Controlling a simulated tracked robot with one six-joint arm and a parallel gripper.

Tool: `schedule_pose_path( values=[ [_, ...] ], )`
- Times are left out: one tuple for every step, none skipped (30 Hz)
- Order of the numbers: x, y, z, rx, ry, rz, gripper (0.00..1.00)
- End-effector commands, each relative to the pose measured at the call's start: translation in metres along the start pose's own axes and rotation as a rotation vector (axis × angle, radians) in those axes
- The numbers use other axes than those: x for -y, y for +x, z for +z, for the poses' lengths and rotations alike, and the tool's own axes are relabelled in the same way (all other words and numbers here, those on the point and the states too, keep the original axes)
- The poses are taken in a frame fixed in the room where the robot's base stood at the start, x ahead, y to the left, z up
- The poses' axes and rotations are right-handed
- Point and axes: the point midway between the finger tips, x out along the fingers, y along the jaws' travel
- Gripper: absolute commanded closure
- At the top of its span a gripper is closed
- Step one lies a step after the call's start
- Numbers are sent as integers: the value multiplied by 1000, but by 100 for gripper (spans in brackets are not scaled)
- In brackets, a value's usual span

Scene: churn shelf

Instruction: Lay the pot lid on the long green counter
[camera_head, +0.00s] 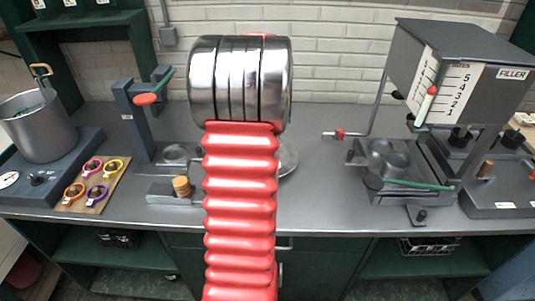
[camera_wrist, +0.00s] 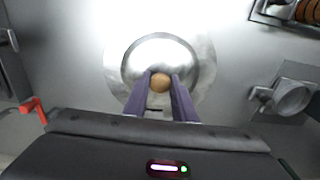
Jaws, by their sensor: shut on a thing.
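In the wrist view my gripper (camera_wrist: 160,90) is shut on the round brown knob (camera_wrist: 160,82) of the pot lid (camera_wrist: 160,53). The lid is a shiny silver dome. A wider pale round shape (camera_wrist: 207,65) surrounds it; I cannot tell whether this is the lid's rim or a separate plate. In the head view my arm hides the gripper and most of the lid; a silver round edge (camera_head: 289,160) shows to the right of the arm. The counter (camera_head: 320,205) has a grey metal top over green cabinets. I cannot tell whether the lid touches it.
A pot (camera_head: 40,125) stands on a burner at the left, beside a board (camera_head: 95,185) with coloured rings. A dark press (camera_head: 140,120) stands left of my arm. The filler machine (camera_head: 455,70) stands at the right. Bare counter lies right of my arm.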

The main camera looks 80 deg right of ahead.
Motion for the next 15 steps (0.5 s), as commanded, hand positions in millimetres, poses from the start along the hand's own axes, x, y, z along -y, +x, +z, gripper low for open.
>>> schedule_pose_path(
  values=[
    [0, -1, 0, -1, 0, 0, 100],
    [0, -1, 0, -1, 0, 0, 100],
    [0, -1, 0, -1, -1, 0, 100],
    [0, 0, 0, -1, -1, 0, 100],
    [0, 0, 0, -1, -1, 0, 100],
    [0, 2, 0, 0, -1, 0, 100],
    [0, 5, 0, 1, -1, 0, 100],
    [1, 8, 0, 2, -1, 0, 100],
    [1, 12, 1, 2, -1, 0, 100],
    [1, 16, 1, 2, -1, 0, 100],
    [1, 20, 1, 3, -1, 0, 100],
    [1, 26, 1, 2, -1, 0, 100],
    [1, 29, 1, 1, -1, 0, 100],
    [1, 32, 1, 2, -2, 0, 100],
    [1, 35, 1, 1, -2, 0, 100]
  ],
)
